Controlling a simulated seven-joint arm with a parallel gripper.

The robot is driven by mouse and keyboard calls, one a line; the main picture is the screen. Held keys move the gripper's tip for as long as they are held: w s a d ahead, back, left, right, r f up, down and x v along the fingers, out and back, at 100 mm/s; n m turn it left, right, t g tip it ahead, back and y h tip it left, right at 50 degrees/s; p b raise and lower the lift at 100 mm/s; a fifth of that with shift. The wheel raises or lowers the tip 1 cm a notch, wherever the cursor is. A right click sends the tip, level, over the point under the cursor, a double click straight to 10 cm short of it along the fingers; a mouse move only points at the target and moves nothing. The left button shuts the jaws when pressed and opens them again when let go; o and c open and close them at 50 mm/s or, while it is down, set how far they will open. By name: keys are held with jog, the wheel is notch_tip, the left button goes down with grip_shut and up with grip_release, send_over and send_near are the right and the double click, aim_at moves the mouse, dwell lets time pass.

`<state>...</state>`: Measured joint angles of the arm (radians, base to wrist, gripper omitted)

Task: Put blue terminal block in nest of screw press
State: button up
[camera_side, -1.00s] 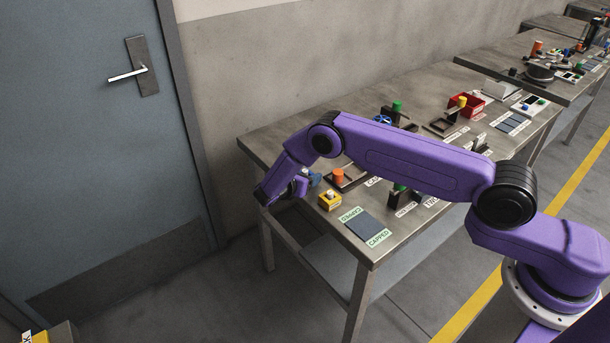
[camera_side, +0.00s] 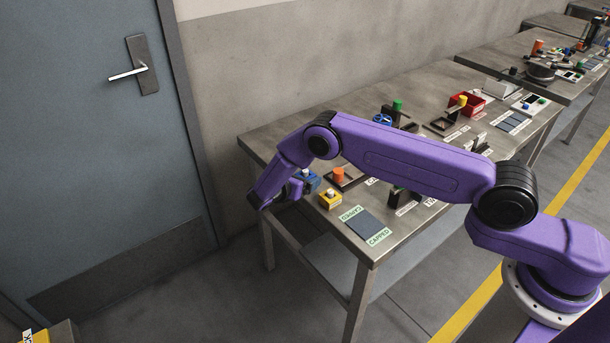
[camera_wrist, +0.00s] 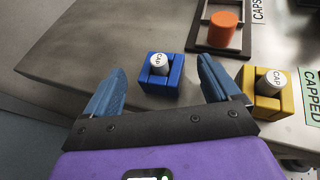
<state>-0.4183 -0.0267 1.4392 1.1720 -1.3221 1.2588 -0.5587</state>
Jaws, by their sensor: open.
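The blue terminal block (camera_wrist: 162,88) stands upright on the bench with a white cylinder marked CAP on top. It also shows in the side view (camera_side: 308,183), near the bench's left end. My gripper (camera_wrist: 160,66) is open, its two blue fingers pointing toward the block, one on each side of it in the wrist view. I cannot tell whether the fingers are low enough to flank it. In the side view, a fixture with a blue handwheel (camera_side: 383,118) stands behind my arm and may be the screw press. Its nest is hidden.
A yellow block (camera_wrist: 264,92) with a white cap stands just right of the right finger. A dark tray with an orange cylinder (camera_wrist: 222,30) is behind. A dark pad (camera_side: 364,224) lies near the front edge. Red bin (camera_side: 466,104) and other fixtures stand farther right.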

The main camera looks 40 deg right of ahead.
jog(key=v, duration=1.4)
jog(key=shift+a, duration=0.25)
jog(key=shift+r, duration=0.2)
jog(key=s+d+r+m+g+y, duration=0.2)
jog(key=s+r, duration=0.6)
jog(key=s, duration=0.4)
jog(key=s+d+r+m+g+y, duration=0.1)
jog(key=s+d+r+m+y, duration=0.4)
jog(key=s, duration=0.8)
notch_tip(320, 180, up, 4)
jog(key=shift+d+f+g+y, duration=0.1)
jog(key=shift+d+g+y, duration=0.3)
jog(key=shift+d+y, duration=0.6)
jog(key=s+d+m+y, duration=0.1)
jog(key=s+d, duration=0.1)
jog(key=s, duration=0.2)
jog(key=s+d+m+y, duration=0.1)
jog(key=s+d, duration=0.1)
jog(key=s, duration=0.3)
jog(key=s+d+m+g+y, duration=0.1)
jog(key=s+d, duration=0.1)
jog(key=s, duration=0.2)
jog(key=shift+s+r+y, duration=0.35)
jog(key=shift+y, duration=0.05)
jog(key=shift+c, duration=1.1)
jog(key=shift+w, duration=0.1)
